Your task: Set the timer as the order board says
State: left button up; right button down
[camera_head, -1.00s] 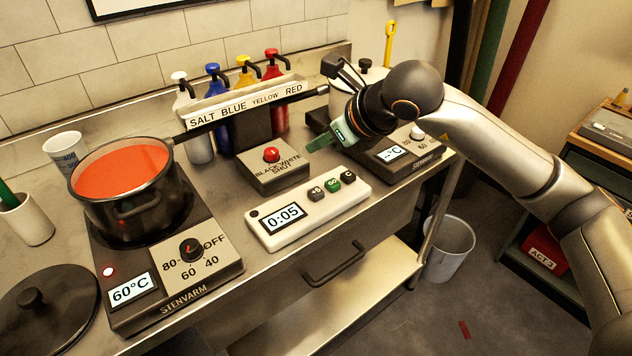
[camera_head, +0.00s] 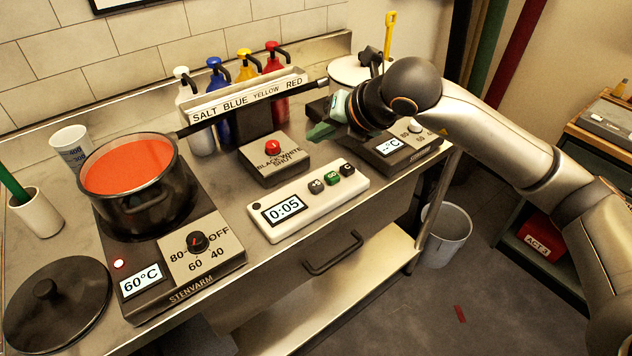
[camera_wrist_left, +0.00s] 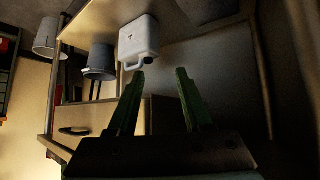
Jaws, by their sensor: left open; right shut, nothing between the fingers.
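The white timer (camera_head: 307,203) lies on the steel counter in the head view. Its display (camera_head: 285,208) reads 0:05. It has a grey +5 button (camera_head: 316,187), a green GO button (camera_head: 332,179) and a dark C button (camera_head: 347,170). My right gripper (camera_head: 318,132) is shut and empty, above the counter behind the timer and right of the red-button box; it touches no timer button. My left gripper (camera_wrist_left: 158,80) is open and empty in the left wrist view, pointing at a white canister. The order board is not recognisable in these views.
A pot of red liquid (camera_head: 128,170) stands on a left hotplate (camera_head: 197,262) reading 60°C. A box with a red button (camera_head: 272,164) sits behind the timer. Labelled pump bottles stand at the back. A second hotplate (camera_head: 410,148) is at right. A black lid (camera_head: 57,303) lies front left.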

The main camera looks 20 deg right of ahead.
jog(key=b, duration=0.4)
send_over(319, 187)
notch_tip(319, 187, down, 8)
jog(key=shift+s+r, duration=0.1)
jog(key=shift+f+b, duration=0.55)
jog(key=shift+b, duration=0.2)
pick_arm(q)
jog(key=shift+h, duration=0.3)
jog(key=d+f, duration=0.1)
jog(key=w+d+f, duration=0.1)
jog(key=f, duration=0.1)
jog(key=shift+w+d, duration=0.15)
jog(key=shift+w, duration=0.05)
pick_arm(e)
jog(key=shift+r, duration=0.1)
pick_arm(q)
jog(key=shift+s+f, duration=0.25)
jog(key=shift+f, duration=0.15)
jog(key=shift+w+r, duration=0.1)
jog(key=shift+r, duration=0.05)
